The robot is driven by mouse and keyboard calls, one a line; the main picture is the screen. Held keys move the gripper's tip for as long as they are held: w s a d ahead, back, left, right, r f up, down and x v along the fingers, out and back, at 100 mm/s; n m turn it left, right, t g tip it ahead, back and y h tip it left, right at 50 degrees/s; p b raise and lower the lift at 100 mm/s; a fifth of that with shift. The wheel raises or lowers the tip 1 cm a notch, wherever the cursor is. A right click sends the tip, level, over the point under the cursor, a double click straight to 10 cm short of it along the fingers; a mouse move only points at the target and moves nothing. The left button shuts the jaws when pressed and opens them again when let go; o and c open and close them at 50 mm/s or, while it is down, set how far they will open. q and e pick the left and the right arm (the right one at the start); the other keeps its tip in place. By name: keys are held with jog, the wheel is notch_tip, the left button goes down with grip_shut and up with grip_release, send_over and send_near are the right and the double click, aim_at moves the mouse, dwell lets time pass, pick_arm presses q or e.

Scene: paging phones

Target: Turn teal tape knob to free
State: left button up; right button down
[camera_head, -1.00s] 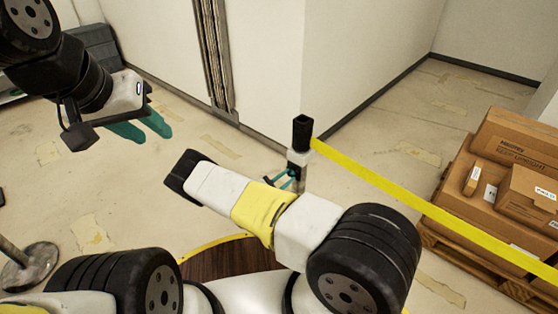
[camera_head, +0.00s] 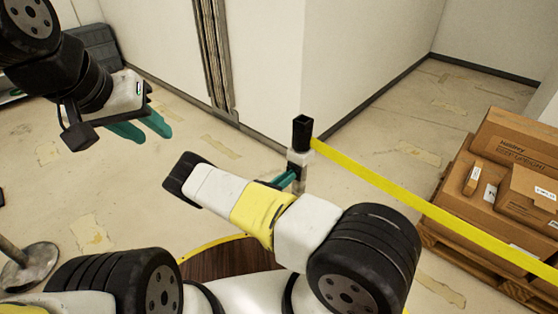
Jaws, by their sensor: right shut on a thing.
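The tape post (camera_head: 301,160) stands near the wall corner, with a black top (camera_head: 302,130) and a pale section below. Yellow tape (camera_head: 420,200) runs from its top to the right. My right gripper (camera_head: 290,178) has its teal fingers closed at the left side of the post, below the black top. It is shut on the small tape knob there, which the fingers and my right arm largely hide. The knob's turn position cannot be seen. My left gripper (camera_head: 142,127) is at the upper left, its teal fingers apart and empty, well away from the post.
Cardboard boxes (camera_head: 510,165) sit on a wooden pallet (camera_head: 470,261) at the right, under the tape. A round grey stand base (camera_head: 30,265) is at the lower left. A dark crate (camera_head: 98,48) stands at the back left. The floor left of the post is clear.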

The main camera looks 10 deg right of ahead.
jog(key=n, duration=0.5)
dwell(0.6)
jog(key=c, duration=1.5)
grip_release()
jog(key=v, duration=0.7)
jog(key=shift+s+a, duration=0.25)
jog(key=shift+a, duration=0.1)
